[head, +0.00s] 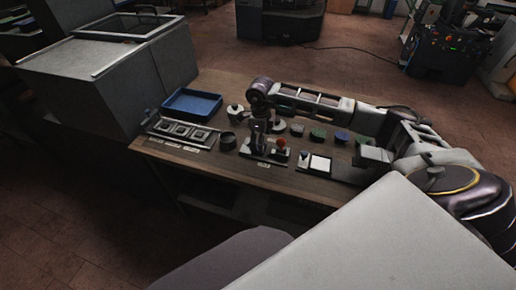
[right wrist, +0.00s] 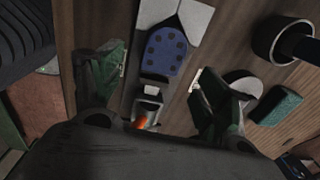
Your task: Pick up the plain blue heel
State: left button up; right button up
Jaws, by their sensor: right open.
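In the head view, a small blue heel (head: 341,136) lies in the row on the right part of the table; it is too small to tell if it is plain. My right gripper (head: 258,146) points down over the table, left of that row, near a fixture with a red knob (head: 281,144). In the right wrist view my right gripper (right wrist: 158,62) is open and empty. A blue piece with dark dots (right wrist: 165,50) shows between its fingers, on a pale plate. No plain blue heel is clear there. My left gripper is out of view.
Green heels (head: 318,133) lie in the same row; one green block (right wrist: 280,106) shows in the right wrist view. A blue tray (head: 192,103) and a panel with square frames (head: 182,131) are at the left of the wooden table (head: 222,168).

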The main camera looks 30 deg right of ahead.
jog(key=shift+f, duration=0.35)
jog(key=f, duration=0.2)
jog(key=shift+w+f+p, duration=0.3)
jog(key=shift+f, duration=0.8)
jog(key=shift+c, duration=1)
jog(key=c, duration=0.9)
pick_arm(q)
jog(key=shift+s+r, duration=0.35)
pick_arm(e)
jog(key=shift+c, duration=0.2)
